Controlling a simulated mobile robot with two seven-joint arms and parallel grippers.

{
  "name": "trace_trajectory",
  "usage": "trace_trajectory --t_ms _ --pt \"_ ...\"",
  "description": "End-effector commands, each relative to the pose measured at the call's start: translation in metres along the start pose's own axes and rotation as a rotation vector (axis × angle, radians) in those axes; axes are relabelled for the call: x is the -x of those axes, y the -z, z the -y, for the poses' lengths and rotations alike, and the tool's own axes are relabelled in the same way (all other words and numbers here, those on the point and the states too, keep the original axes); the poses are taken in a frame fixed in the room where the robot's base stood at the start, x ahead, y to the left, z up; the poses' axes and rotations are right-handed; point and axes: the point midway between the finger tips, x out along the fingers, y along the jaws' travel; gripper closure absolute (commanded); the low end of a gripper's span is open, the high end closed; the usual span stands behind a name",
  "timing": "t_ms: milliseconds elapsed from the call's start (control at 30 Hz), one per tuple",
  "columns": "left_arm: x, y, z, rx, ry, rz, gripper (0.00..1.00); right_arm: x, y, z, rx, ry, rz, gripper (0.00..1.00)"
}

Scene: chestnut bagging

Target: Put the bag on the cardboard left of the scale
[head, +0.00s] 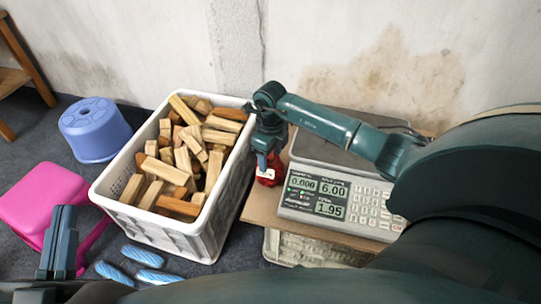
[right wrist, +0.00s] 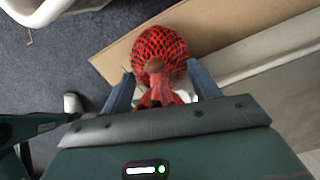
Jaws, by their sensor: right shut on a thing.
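A red mesh bag (head: 270,172) with chestnuts is just left of the scale (head: 338,200), partly hidden by my right gripper (head: 266,158). In the right wrist view, the bag (right wrist: 158,45) hangs between the fingers of my right gripper (right wrist: 158,90), which is shut on its gathered neck. The bag is over the cardboard (right wrist: 112,58); I cannot tell whether it touches it. In the head view, the cardboard (head: 262,208) shows under and left of the scale. My left gripper (head: 60,238) is at the lower left, away from the bag; its opening is unclear.
A white crate (head: 205,238) of wood blocks stands close left of the cardboard. A blue stool (head: 94,128), a pink stool (head: 35,205) and blue slippers (head: 142,256) are on the floor further left. The wall is behind.

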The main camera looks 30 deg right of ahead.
Motion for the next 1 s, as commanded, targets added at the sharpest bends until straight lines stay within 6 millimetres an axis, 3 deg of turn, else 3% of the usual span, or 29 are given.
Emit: trace_trajectory --t_ms 167,200,433,767,867,1000 --pt "0.000 -0.001 0.001 -0.006 0.001 -0.007 1.00 -0.002 0.000 0.000 0.000 0.001 0.001 0.88" --pt "-0.001 0.001 0.001 -0.008 0.000 -0.011 1.00 -0.003 0.000 0.000 0.000 0.001 -0.001 0.38" --pt "-0.001 0.001 0.001 -0.008 0.001 -0.010 1.00 -0.002 0.000 0.000 0.000 0.000 -0.001 0.19" --pt "-0.002 0.003 0.002 -0.005 0.001 -0.006 1.00 0.004 0.000 0.000 0.000 0.000 0.000 0.17" --pt "-0.002 0.004 0.001 0.010 0.003 0.018 1.00 0.018 0.000 0.001 0.000 0.002 0.001 0.17" --pt "0.011 -0.014 -0.008 0.077 0.017 0.138 1.00 0.048 -0.001 0.001 0.001 0.003 0.002 0.17"
